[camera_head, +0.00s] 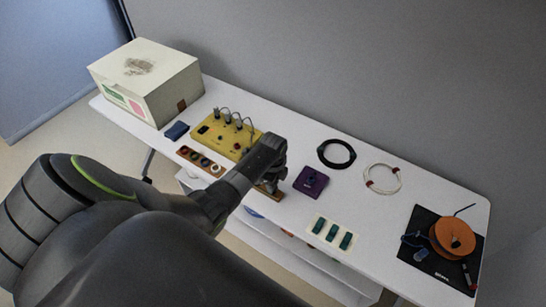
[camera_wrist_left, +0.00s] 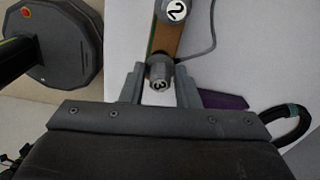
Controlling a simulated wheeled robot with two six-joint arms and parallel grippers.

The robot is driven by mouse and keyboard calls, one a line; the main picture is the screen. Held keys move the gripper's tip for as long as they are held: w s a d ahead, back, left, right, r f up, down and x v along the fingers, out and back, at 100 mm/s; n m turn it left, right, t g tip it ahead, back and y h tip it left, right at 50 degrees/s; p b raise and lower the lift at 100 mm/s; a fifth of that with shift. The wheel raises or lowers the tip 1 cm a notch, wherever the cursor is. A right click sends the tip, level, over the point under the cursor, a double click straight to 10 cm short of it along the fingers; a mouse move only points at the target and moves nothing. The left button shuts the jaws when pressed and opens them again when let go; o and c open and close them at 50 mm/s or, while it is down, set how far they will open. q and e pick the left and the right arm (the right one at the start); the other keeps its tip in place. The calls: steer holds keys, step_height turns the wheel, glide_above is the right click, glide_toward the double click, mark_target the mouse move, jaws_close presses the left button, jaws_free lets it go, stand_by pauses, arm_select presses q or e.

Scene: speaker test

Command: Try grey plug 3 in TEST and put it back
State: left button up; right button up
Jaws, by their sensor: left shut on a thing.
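Grey plug 3 (camera_wrist_left: 158,86) shows its "3" end in the left wrist view, between my left gripper's fingers (camera_wrist_left: 160,90). My left gripper is shut on it, at the end of a narrow wooden strip (camera_wrist_left: 165,42); whether the plug still sits in the strip I cannot tell. Grey plug 2 (camera_wrist_left: 172,10) stands further along the strip. In the head view my left gripper (camera_head: 270,182) is over the table, right of the yellow panel (camera_head: 212,141), and hides most of the strip and plug 3. The TEST label cannot be read. My right gripper is out of view.
A purple box (camera_head: 311,182) is close right of the gripper. A wooden holder with round pieces (camera_head: 200,161) lies before the panel. A black cable coil (camera_head: 325,158), a white coil (camera_head: 370,184) and a dark mat (camera_head: 418,225) with an orange reel (camera_head: 443,232) are further right.

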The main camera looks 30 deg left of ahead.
arm_select(q)
steer(key=shift+f, duration=0.35)
steer(key=o, duration=1.2)
steer(key=shift+c, duration=0.2)
steer(key=shift+r, duration=0.15)
step_height(320, 180, up, 5)
steer(key=p, duration=0.5)
steer(key=shift+r+p, duration=0.85)
steer(key=shift+r, duration=0.35)
